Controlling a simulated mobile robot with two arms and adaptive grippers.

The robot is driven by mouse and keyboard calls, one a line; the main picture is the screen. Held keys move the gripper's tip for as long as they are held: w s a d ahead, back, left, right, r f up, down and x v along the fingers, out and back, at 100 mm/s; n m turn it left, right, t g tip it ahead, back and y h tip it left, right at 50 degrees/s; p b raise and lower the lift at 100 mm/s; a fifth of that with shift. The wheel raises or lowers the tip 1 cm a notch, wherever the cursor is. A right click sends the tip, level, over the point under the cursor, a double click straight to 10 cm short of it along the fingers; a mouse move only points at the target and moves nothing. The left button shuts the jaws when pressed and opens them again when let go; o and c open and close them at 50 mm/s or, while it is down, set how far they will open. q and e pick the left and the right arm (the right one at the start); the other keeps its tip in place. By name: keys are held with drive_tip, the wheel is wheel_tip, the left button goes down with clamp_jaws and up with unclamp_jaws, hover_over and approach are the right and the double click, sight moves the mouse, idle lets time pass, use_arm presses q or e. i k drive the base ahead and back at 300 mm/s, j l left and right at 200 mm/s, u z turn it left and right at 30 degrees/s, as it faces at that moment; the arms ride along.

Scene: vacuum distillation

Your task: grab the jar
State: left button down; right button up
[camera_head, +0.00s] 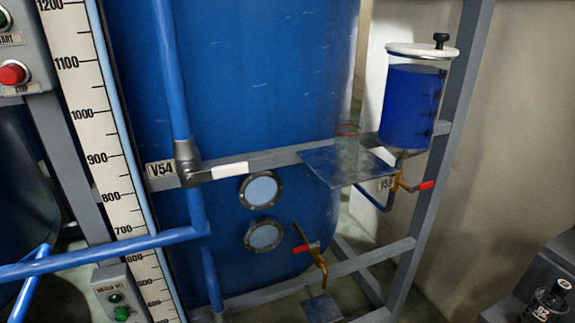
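A clear, see-through jar (350,152) appears to stand upright on a small blue-grey metal plate (322,170) fixed to the frame, right of the big blue tank. Its outline is faint against the tank and wall, and a thin red line shows near its middle. Right of it hangs a clear vessel (411,108) with dark blue liquid, a white lid and a black knob.
The blue tank (260,80) fills the centre, behind grey frame bars (378,262). Red-handled taps (425,186) and (306,248) stick out. A blue pipe (100,251) crosses at left, near a numbered scale (92,110).

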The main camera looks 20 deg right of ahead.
sight(347, 127)
drive_tip(key=j+z, duration=0.1)
drive_tip(key=z, duration=1.4)
